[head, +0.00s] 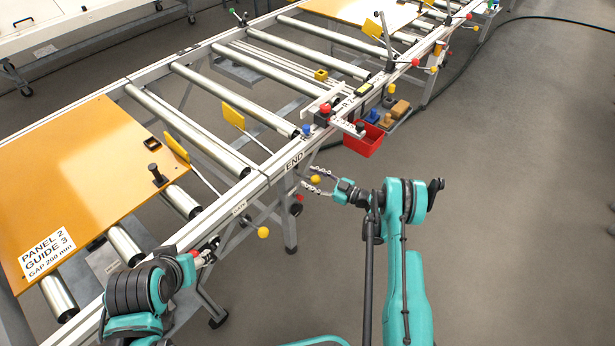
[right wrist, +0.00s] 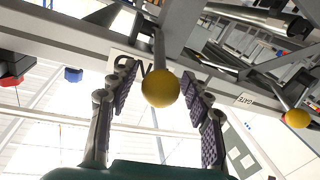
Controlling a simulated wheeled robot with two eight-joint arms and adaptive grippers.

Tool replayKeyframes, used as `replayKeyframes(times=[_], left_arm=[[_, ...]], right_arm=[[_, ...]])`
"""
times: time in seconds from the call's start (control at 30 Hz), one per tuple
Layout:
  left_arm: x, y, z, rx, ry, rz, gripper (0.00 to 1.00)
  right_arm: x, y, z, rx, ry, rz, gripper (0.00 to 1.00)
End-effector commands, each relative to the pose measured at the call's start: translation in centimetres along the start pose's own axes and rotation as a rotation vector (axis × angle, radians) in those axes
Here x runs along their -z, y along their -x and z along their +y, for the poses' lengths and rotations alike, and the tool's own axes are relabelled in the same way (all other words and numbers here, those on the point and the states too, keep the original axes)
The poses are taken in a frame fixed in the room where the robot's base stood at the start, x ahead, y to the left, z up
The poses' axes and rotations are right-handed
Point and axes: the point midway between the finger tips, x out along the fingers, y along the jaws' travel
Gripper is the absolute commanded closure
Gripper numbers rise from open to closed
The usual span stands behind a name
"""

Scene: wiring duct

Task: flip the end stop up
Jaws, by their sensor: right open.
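The end stop's lever ends in a yellow ball knob (head: 315,180), below the white END label (head: 294,160) on the conveyor's side rail. In the right wrist view the knob (right wrist: 160,88) hangs on a grey rod between my fingers. My right gripper (head: 311,181) is open, with one finger on each side of the knob; I see no clear contact. A yellow flag plate (head: 232,115) stands tilted over the rollers; I cannot tell for certain that it belongs to this lever.
A second yellow knob (head: 263,232) hangs by the GATE label (head: 239,208), left of the END one. An orange panel (head: 85,190) lies on the rollers at left. A red bin (head: 363,140) hangs on the rail to the right.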

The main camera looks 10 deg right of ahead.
Motion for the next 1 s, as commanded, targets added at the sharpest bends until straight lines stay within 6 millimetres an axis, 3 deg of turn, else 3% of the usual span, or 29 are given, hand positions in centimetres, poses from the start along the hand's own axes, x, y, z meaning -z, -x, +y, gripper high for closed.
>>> replayKeyframes(times=[0.3,0.5,0.87,1.0], left_arm=[[0.0,0.0,0.0,0.0,0.0,0.0,0.48],[0.0,0.0,0.0,0.0,0.0,0.0,0.48],[0.0,0.0,0.0,0.0,0.0,0.0,0.48],[0.0,0.0,0.0,0.0,0.0,0.0,0.48]], right_arm=[[0.0,7.0,0.1,-0.004,0.0,-0.001,0.51],[0.0,9.4,0.0,-0.002,0.0,0.0,0.51],[0.0,9.7,0.0,0.0,0.0,0.0,0.51],[0.1,7.8,-0.8,0.019,0.001,0.004,0.51]])
